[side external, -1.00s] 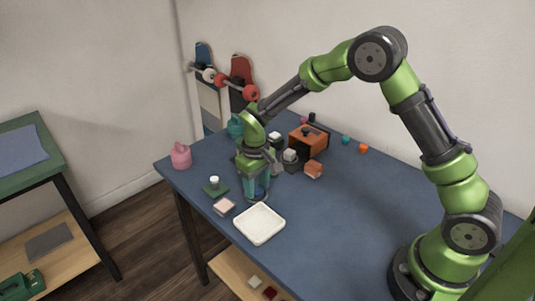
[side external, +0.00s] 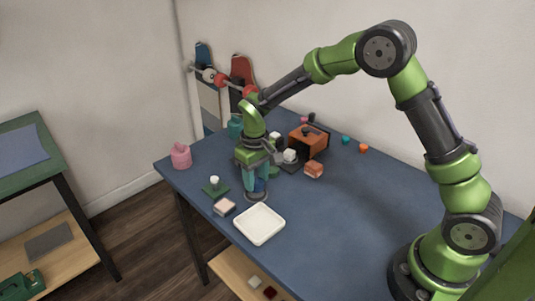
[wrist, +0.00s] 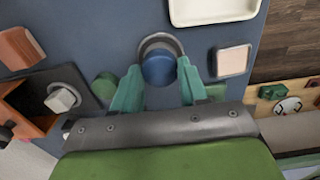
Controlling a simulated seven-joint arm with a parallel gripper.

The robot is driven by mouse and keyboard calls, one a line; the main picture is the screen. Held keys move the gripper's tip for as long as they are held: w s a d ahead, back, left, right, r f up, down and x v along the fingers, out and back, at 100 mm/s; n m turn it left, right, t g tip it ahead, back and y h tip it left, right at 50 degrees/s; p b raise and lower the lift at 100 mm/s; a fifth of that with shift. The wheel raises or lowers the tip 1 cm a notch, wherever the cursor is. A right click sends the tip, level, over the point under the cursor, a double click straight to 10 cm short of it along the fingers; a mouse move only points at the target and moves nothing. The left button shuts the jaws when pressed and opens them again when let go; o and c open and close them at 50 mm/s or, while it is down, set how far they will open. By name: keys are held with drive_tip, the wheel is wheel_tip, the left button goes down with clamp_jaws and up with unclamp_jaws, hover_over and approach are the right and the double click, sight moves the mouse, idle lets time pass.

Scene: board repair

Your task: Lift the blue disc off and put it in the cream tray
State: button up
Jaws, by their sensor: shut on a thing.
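The blue disc (wrist: 158,69) is between the two teal fingertips of my gripper (wrist: 158,78) in the wrist view, and my gripper is shut on it. A grey round holder (wrist: 160,37) shows behind the disc; I cannot tell whether they touch. In the side view my gripper (side external: 257,187) points down over the grey holder (side external: 257,197), and the fingers partly hide the blue disc (side external: 260,185). The cream tray (side external: 260,238) is empty, in front of the holder near the table edge. It also shows at the top of the wrist view (wrist: 213,18).
A pinkish block (side external: 224,207) and a green base with a white knob (side external: 215,186) stand left of the holder. An orange box (side external: 308,141), a pale cube (side external: 290,156) and an orange block (side external: 314,170) stand behind right. The table's right side is clear.

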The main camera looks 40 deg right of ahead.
sight(256, 182)
drive_tip(key=shift+r, duration=1.7)
